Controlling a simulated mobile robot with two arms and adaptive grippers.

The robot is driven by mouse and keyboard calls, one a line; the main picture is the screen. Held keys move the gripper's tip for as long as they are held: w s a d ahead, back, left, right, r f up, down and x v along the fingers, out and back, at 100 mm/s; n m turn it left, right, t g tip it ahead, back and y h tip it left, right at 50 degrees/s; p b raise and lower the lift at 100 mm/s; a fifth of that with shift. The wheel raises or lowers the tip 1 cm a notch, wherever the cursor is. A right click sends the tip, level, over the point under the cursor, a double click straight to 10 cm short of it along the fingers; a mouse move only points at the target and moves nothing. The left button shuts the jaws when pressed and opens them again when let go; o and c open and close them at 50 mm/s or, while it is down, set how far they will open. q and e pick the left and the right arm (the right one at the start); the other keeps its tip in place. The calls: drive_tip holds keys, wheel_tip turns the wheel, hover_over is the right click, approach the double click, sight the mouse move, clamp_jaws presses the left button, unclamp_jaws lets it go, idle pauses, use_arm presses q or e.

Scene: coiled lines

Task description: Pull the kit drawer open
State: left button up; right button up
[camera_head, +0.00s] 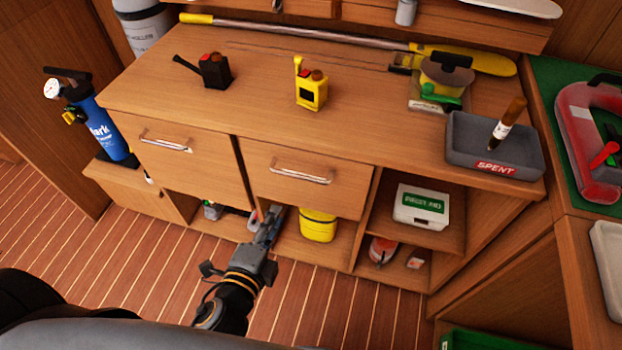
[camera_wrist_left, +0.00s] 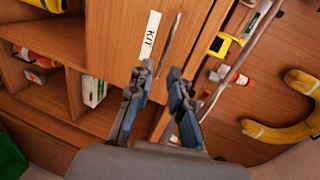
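The right drawer (camera_head: 308,180) in the head view has a wooden front and a metal bar handle (camera_head: 302,174). It looks shut. In the left wrist view a drawer front carries a white KIT label (camera_wrist_left: 150,35) beside a bar handle (camera_wrist_left: 168,45). My left gripper (camera_head: 272,222) is in front of the cabinet, below the right drawer's handle. In the wrist view its two fingers (camera_wrist_left: 157,92) are apart with nothing between them, and the handle lies just beyond the tips. My right gripper is not in view.
A second closed drawer (camera_head: 185,165) is to the left. Open shelves below hold a yellow container (camera_head: 318,225) and a first-aid box (camera_head: 421,206). The counter above bears a black device (camera_head: 215,71), a yellow device (camera_head: 311,92) and a SPENT tray (camera_head: 480,157). Striped floor is clear in front.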

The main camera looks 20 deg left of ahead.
use_arm(q)
drive_tip(key=r, duration=0.1)
approach(294, 174)
drive_tip(key=w, duration=0.1)
drive_tip(key=x, duration=0.6)
drive_tip(key=f+x, duration=0.1)
drive_tip(key=x, duration=0.2)
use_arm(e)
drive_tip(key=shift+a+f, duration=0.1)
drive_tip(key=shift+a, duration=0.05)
use_arm(q)
drive_tip(key=shift+r, duration=0.1)
clamp_jaws()
